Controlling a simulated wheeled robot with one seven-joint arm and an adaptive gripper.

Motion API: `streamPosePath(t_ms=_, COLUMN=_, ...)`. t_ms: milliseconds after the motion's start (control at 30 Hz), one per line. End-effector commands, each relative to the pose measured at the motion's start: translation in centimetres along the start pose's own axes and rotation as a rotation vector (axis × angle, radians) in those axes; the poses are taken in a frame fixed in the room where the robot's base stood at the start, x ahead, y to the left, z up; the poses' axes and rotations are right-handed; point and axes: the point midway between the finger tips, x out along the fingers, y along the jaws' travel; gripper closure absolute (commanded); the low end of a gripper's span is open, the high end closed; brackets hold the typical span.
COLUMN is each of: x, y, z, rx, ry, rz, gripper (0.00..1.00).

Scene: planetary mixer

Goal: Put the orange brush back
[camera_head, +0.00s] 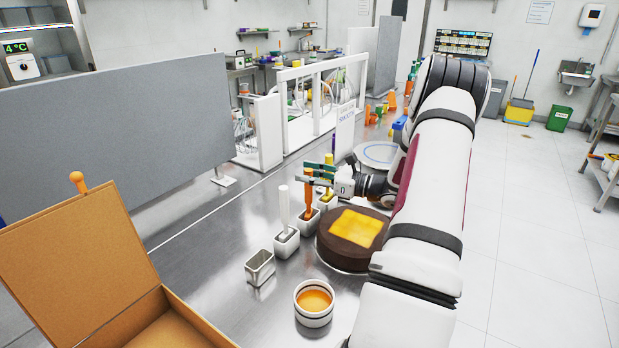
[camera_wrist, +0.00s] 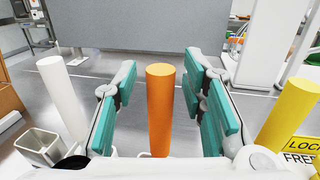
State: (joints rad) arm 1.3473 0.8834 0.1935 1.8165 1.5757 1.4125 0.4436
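The orange brush (camera_head: 308,193) stands upright, its lower end at a small white holder (camera_head: 309,224) in the row on the steel counter. Its handle (camera_wrist: 160,110) is in the middle of the wrist view, between my gripper's teal finger pads. My gripper (camera_head: 320,171) is open around the handle, and a gap shows on each side (camera_wrist: 163,92). The lower end of the brush is hidden in the wrist view. An empty holder (camera_head: 260,267) stands at the near end of the row; it also shows at the wrist view's left (camera_wrist: 42,146).
A white brush (camera_head: 284,207) and a yellow one (camera_head: 329,160) stand on either side. A brown cake with a yellow square (camera_head: 355,228) lies right of the row. A bowl of orange liquid (camera_head: 314,303) and an open cardboard box (camera_head: 75,265) are nearer. A grey panel (camera_head: 120,120) stands behind.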

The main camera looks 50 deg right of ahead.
Motion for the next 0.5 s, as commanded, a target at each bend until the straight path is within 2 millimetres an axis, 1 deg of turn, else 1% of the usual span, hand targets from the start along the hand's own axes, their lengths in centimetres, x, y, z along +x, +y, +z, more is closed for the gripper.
streamPosePath(t_ms=33, x=-1.3, y=-0.2, z=-0.2, rx=0.002, ry=0.003, rz=-0.008, gripper=0.62)
streamPosePath(t_ms=300, x=-7.0, y=-0.2, z=-0.3, rx=0.000, ry=0.003, rz=-0.008, gripper=0.62)
streamPosePath(t_ms=500, x=-10.3, y=-0.1, z=-0.2, rx=0.000, ry=0.002, rz=-0.006, gripper=0.62)
